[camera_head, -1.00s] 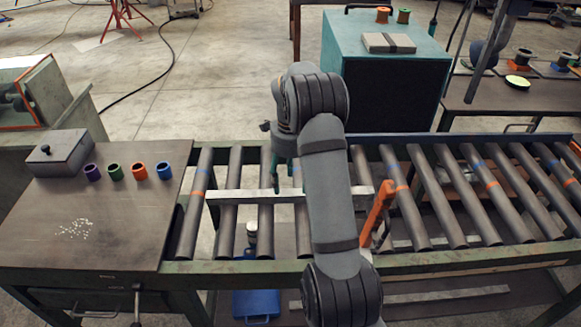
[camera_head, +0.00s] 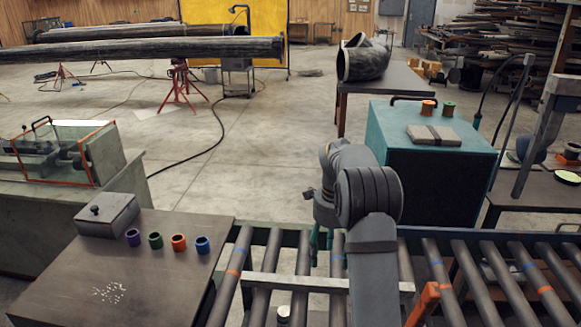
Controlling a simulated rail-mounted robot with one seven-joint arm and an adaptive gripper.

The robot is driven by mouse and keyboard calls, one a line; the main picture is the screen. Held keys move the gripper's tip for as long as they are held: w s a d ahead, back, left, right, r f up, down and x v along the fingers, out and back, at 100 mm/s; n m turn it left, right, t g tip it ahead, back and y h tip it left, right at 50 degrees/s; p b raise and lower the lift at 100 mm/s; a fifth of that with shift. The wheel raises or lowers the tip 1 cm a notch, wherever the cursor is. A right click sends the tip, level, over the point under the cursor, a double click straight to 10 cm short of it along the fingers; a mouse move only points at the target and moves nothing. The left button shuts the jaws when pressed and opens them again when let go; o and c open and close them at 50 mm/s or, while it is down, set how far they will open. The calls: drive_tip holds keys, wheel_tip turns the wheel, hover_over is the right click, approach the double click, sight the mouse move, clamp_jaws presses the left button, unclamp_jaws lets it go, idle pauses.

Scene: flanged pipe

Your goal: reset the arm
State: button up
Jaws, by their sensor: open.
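My gripper (camera_head: 321,247) hangs down over the roller conveyor, partly hidden behind my own arm. Its two teal fingers stand apart and I see nothing between them. My grey arm rises from the bottom of the view, bends at a ribbed joint and points down at the gripper. The gripper is close above the rollers (camera_head: 301,262) and near a pale bar (camera_head: 285,283) lying across them. I cannot tell whether the fingertips touch anything.
A metal table (camera_head: 120,262) at left holds a grey lidded box (camera_head: 106,215), purple (camera_head: 133,237), green (camera_head: 155,240), orange (camera_head: 179,242) and blue (camera_head: 202,245) rings, and small white bits. A teal cabinet (camera_head: 432,165) stands behind my arm. An orange clamp (camera_head: 425,302) is right of it.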

sight(327, 284)
wheel_tip(327, 284, down, 12)
drive_tip(key=shift+r, duration=0.1)
drive_tip(key=shift+r+p, duration=0.3)
drive_tip(key=shift+p, duration=0.1)
drive_tip(key=shift+b, duration=0.55)
